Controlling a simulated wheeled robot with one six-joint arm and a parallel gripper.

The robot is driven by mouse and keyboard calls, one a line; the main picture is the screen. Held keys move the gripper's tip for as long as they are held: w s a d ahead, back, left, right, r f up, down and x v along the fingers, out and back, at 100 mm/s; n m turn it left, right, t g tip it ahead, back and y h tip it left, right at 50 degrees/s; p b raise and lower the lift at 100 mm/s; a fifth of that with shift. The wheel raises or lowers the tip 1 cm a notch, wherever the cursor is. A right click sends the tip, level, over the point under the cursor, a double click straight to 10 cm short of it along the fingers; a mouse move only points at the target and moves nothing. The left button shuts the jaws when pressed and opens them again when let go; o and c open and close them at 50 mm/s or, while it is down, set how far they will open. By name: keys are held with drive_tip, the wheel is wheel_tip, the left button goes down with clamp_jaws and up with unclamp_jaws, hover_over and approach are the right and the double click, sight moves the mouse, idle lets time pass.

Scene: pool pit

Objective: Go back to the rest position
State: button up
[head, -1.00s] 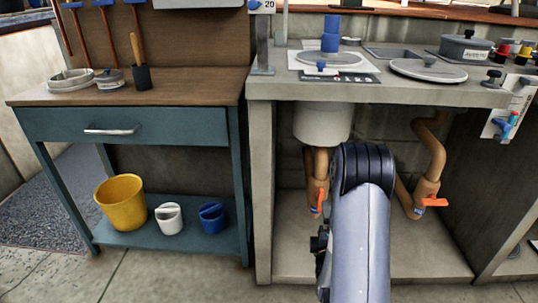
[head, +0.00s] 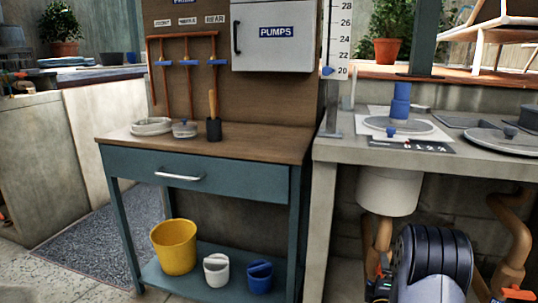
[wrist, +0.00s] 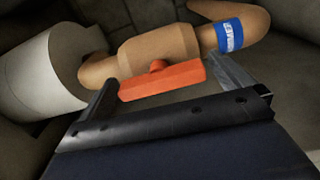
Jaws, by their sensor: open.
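My gripper (wrist: 165,88) shows in the wrist view with its two fingers spread apart. An orange valve handle (wrist: 160,83) on a tan pipe (wrist: 155,55) lies in the view between the fingertips; nothing shows clamped. Whether the fingers touch it cannot be told.
A grey counter (head: 345,152) with a white cylinder (head: 388,190) and pipes (head: 515,225) beneath stands at the right. An orange handle (head: 518,294) shows at lower right. A teal workbench (head: 215,180) holds a yellow bucket (head: 173,247). Floor is open at lower left.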

drive_tip(key=p+v, duration=0.2)
drive_tip(key=v, duration=0.9)
drive_tip(key=shift+n, duration=0.3)
drive_tip(key=b+x, duration=0.2)
drive_tip(key=x, duration=0.9)
drive_tip(key=shift+f, duration=0.1)
drive_tip(key=m, duration=0.5)
drive_tip(key=shift+m, duration=0.3)
drive_tip(key=m, duration=0.6)
drive_tip(key=p+v, duration=0.2)
drive_tip(key=v, duration=0.8)
drive_tip(key=shift+s+m, duration=0.3)
drive_tip(key=shift+s, duration=0.1)
drive_tip(key=shift+a, duration=0.1)
